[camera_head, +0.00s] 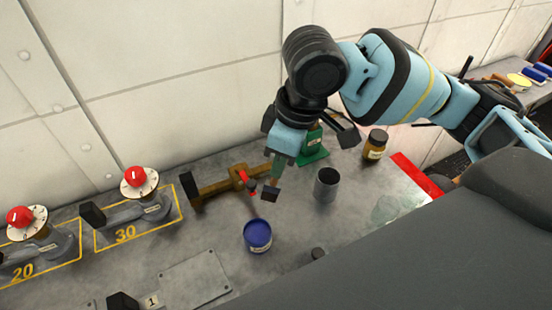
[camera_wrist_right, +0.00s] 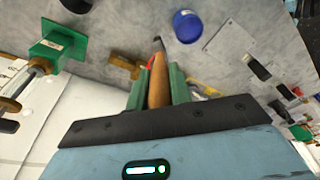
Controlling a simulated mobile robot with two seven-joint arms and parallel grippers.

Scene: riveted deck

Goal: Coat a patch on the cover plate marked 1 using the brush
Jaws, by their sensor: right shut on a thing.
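My right gripper (camera_head: 278,166) is shut on the brush, which points down with its dark head (camera_head: 271,194) held above the deck. In the right wrist view the brush's wooden handle (camera_wrist_right: 157,92) sits between the two green fingers. A blue pot (camera_head: 257,235) stands just in front of the brush head, which is apart from it; the pot also shows in the wrist view (camera_wrist_right: 187,25). A flat grey cover plate (camera_head: 195,280) lies front left of the pot, with a small tag reading 1 (camera_head: 152,301) at its left. My left gripper is not in view.
A grey cup (camera_head: 327,185), a brown jar (camera_head: 375,145) and a green-based item (camera_head: 313,145) stand right of the brush. A brass valve fitting (camera_head: 220,186) lies left. Red-knobbed valves (camera_head: 140,182) line the back left by the wall. Grey deck around the pot is clear.

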